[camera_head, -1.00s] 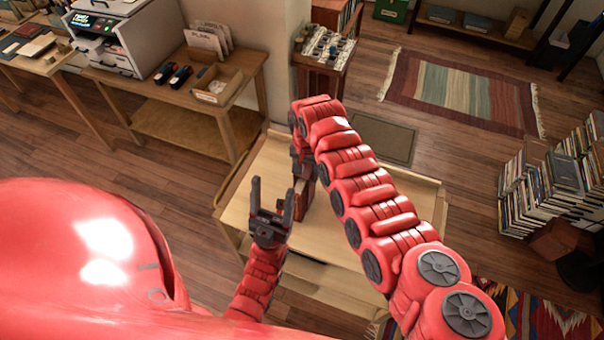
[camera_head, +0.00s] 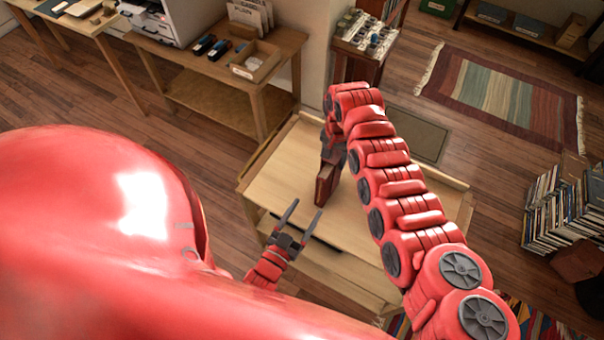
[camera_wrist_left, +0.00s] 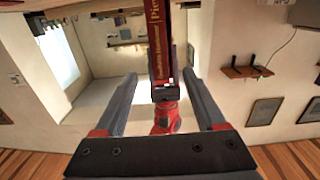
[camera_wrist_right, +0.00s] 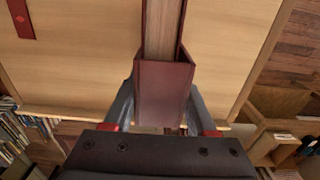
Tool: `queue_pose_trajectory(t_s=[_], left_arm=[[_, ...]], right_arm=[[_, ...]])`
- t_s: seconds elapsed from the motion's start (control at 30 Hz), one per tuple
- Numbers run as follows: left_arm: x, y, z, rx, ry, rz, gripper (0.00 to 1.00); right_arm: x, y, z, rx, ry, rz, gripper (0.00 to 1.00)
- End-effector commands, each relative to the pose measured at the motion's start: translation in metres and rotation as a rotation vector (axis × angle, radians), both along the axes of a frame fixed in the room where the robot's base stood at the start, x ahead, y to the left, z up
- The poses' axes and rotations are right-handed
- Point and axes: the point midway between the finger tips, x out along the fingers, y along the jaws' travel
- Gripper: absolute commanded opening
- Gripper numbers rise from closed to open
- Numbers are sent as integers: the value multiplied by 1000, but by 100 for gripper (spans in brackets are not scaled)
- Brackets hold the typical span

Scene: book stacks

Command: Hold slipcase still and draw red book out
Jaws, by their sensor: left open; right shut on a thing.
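My right gripper (camera_wrist_right: 162,95) is shut on the slipcase (camera_wrist_right: 163,82), with a finger on each side. The red book's pale page block (camera_wrist_right: 163,28) shows between the slipcase walls. In the left wrist view, the red book's spine (camera_wrist_left: 158,40) with gold lettering is straight ahead, beyond my left fingertips. My left gripper (camera_head: 306,208) is open and empty, on the near side of the slipcase and apart from it.
The table top (camera_head: 285,168) is mostly clear around the slipcase. A flat dark red item (camera_wrist_right: 20,18) lies on it. A side table with a box (camera_head: 256,60) stands at the back left. Book stacks (camera_head: 560,215) stand on the floor at the right.

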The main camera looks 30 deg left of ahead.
Motion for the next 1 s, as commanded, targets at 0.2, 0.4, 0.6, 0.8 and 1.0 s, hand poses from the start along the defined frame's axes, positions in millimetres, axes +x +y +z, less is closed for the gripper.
queue_pose_trajectory(t_s=[0.2,0.4,0.6,0.8,1.0], left_arm=[[45,-2,4,1,-12,-2,72],[82,-3,3,-1,-10,-1,72],[102,-4,2,-1,-8,-1,72],[107,-4,3,-1,-8,-1,72],[107,-4,2,0,-8,-1,65]], right_arm=[[0,0,1,1,-1,0,0],[0,0,1,1,-1,0,0],[0,0,1,1,-1,0,0],[1,0,1,1,-2,0,0],[1,0,1,1,-2,0,0]])
